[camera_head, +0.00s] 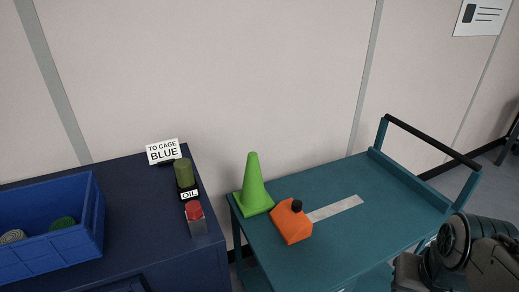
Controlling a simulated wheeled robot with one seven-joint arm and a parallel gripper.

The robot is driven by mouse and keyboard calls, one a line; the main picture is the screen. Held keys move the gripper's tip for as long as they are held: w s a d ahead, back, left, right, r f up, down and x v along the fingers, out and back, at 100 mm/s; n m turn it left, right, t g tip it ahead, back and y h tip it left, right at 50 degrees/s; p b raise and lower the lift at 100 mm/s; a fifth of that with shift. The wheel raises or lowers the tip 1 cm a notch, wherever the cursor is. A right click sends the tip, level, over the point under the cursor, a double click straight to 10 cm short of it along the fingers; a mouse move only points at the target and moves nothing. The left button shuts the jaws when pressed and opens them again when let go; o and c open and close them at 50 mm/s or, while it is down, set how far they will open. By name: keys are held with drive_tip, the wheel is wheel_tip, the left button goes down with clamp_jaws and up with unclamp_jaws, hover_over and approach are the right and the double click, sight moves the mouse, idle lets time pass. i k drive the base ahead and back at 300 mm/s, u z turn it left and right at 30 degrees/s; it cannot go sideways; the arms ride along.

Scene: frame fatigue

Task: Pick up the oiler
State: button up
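No object is plainly recognisable as the oiler. An olive-green cylinder (184,173) stands behind a small "OIL" label (189,196) near the right edge of the dark blue cabinet. A grey block with a red top (194,213) sits in front of that label. An orange angular body with a black cap (292,223) lies on the teal cart (345,230), beside a green cone (253,185). Which of these is the oiler I cannot tell. Dark links of my arm show at the lower right, over the cart's near right side. My gripper's fingers are not visible.
A blue crate (92,225) holding coiled items stands on the dark blue cabinet (140,250). A "TO CAGE BLUE" sign (163,151) stands at its back edge. A pale strip (335,208) lies on the cart. The cart's right side is mostly clear, with a raised handle (432,140).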

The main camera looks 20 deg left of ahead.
sight(183, 170)
drive_tip(key=z, duration=2)
drive_tip(key=k, duration=1.3)
drive_tip(key=u, duration=1.95)
